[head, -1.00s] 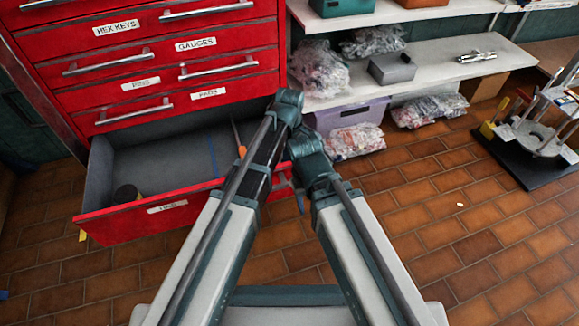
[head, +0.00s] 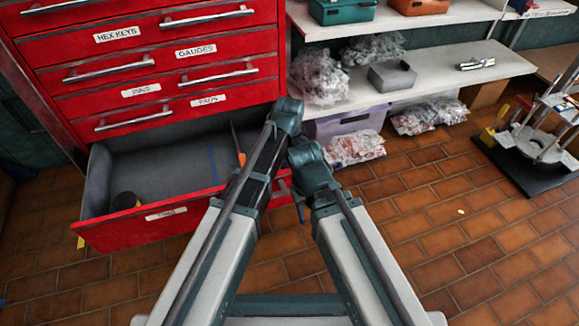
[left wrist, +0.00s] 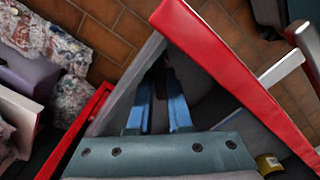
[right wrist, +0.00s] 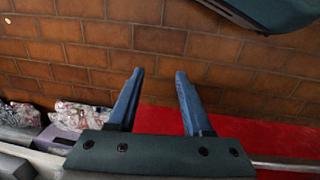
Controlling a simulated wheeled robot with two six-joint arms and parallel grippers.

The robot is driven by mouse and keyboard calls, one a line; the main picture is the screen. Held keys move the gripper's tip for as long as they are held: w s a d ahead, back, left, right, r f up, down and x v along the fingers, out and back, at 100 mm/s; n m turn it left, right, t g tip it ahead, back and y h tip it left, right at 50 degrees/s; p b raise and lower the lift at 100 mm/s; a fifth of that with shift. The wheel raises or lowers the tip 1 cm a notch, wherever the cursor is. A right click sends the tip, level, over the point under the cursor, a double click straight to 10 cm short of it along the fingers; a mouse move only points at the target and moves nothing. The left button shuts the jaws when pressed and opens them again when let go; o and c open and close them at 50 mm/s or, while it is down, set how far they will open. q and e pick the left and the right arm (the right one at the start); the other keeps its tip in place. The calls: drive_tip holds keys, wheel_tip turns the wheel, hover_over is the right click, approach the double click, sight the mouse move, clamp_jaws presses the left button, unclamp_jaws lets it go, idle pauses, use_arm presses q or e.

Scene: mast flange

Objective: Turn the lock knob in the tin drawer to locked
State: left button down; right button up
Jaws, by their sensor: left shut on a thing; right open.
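The tin drawer (head: 150,222) is the open bottom drawer of a red cabinet, grey inside. My left gripper (left wrist: 160,88) reaches into it beside the grey side wall, fingers close together. A small dark thing shows between them, apparently the lock knob (left wrist: 161,86); its pointer and marking are hidden. In the head view my own arm covers that spot. My right gripper (right wrist: 154,75) is open and empty above the tiled floor, outside the red drawer front.
An orange-handled screwdriver (head: 240,157) and a dark round tin (head: 126,200) lie in the drawer. Shelves to the right hold bagged parts (head: 318,75) and a grey box (head: 392,74). A purple bin (head: 345,120) stands below.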

use_arm(q)
drive_tip(key=m, duration=0.4)
drive_tip(key=shift+w+d, duration=0.1)
drive_tip(key=shift+w+d+m, duration=0.1)
drive_tip(key=shift+m, duration=2.1)
drive_tip(key=c, duration=1.1)
unclamp_jaws()
